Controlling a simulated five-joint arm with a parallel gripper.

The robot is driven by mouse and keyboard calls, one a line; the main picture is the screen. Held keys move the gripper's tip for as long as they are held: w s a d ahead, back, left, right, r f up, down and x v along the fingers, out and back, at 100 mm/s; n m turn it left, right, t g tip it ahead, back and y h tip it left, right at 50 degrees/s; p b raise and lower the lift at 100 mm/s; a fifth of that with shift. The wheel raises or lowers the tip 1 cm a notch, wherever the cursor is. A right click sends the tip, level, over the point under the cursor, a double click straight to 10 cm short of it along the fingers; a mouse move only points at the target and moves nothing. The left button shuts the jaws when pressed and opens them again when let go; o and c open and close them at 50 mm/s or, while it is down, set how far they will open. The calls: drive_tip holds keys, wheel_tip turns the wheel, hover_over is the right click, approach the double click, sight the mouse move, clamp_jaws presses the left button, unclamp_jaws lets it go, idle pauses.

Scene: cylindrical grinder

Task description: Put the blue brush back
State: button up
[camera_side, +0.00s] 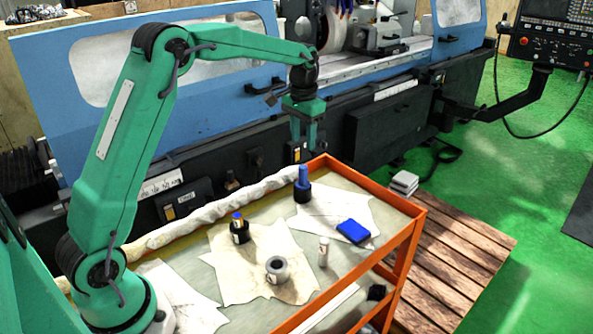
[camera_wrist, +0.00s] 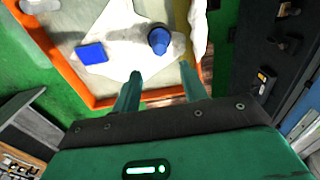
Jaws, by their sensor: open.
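The likely blue brush (camera_side: 303,176) is an upright blue piece with a dark lower part, on a pale cloth near the far end of the cart. It also shows in the wrist view (camera_wrist: 159,40), just beyond my fingertips. Whether the dark part belongs to it or is a holder, I cannot tell. A dark cup (camera_side: 239,234) with a blue and yellow top stands on another cloth to its left. My gripper (camera_side: 303,145) points down, open and empty, above the level of the blue piece and apart from it. It shows in the wrist view too (camera_wrist: 160,72).
The cart has a raised orange rim (camera_side: 375,188). A rolled cloth (camera_side: 222,209) lies along its back edge. The grinder (camera_side: 215,128) stands close behind.

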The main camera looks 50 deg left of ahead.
drive_tip(key=shift+r, duration=0.4)
idle(0.3)
drive_tip(key=s+d+r+t, duration=0.1)
drive_tip(key=s+d+r, duration=0.2)
drive_tip(key=s+r, duration=0.3)
drive_tip(key=s+d+r+t, duration=0.2)
drive_tip(key=s+d+r, duration=0.1)
drive_tip(key=s, duration=0.5)
drive_tip(key=s+d+f+t, duration=0.1)
drive_tip(key=s+d, duration=0.1)
drive_tip(key=s, duration=0.6)
drive_tip(key=s+d+f+t, duration=0.1)
drive_tip(key=s+f, duration=0.1)
drive_tip(key=s, duration=0.6)
drive_tip(key=shift+s+d, duration=0.4)
